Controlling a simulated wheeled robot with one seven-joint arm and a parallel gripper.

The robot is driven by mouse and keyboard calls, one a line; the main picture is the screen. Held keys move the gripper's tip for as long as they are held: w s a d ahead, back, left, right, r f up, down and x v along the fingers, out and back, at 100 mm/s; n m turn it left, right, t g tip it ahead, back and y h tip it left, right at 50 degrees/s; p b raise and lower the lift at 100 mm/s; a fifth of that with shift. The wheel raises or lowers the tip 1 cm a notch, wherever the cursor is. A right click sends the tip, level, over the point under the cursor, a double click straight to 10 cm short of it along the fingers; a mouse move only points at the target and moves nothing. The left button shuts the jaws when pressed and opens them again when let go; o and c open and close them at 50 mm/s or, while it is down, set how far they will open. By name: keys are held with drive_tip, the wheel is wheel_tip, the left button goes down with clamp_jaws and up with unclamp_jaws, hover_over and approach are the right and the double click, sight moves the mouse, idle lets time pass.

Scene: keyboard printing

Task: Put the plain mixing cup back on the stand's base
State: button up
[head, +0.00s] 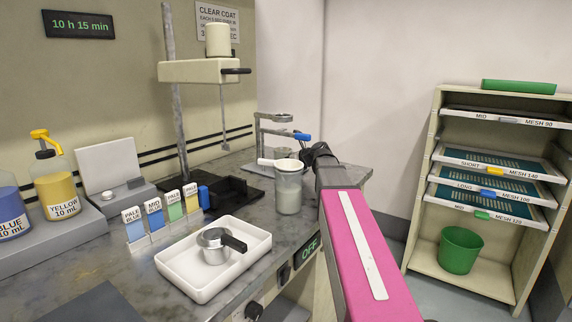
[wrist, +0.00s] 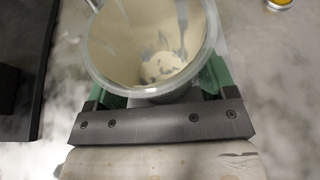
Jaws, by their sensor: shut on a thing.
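The mixing cup (head: 288,192) is clear and plain, with off-white residue on its inner wall and floor. It stands upright near the counter's right edge in the head view; I cannot tell if its bottom touches the counter. My gripper (wrist: 160,82) is shut on the cup, with green pads at both sides of it in the wrist view (wrist: 152,45). In the head view the fingers are mostly hidden behind the cup and my arm. The stand's black base (head: 232,190) lies left of the cup, below the mixer head (head: 200,71) and its hanging shaft (head: 224,115).
A white tray (head: 172,268) with a metal cup (head: 214,250) sits in front of the base. A metal clamp fixture (head: 272,128) stands behind the cup. Bare counter (head: 275,222) lies between tray and cup.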

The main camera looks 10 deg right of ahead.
drive_tip(key=shift+f, duration=0.15)
drive_tip(key=o, duration=1.2)
drive_tip(key=shift+f, duration=0.1)
drive_tip(key=shift+s+d+r, duration=0.1)
drive_tip(key=shift+d+r, duration=0.05)
drive_tip(key=shift+r, duration=0.05)
drive_tip(key=v, duration=1.1)
drive_tip(key=shift+s+d+r, duration=0.1)
drive_tip(key=shift+s+d, duration=0.1)
drive_tip(key=shift+s, duration=0.05)
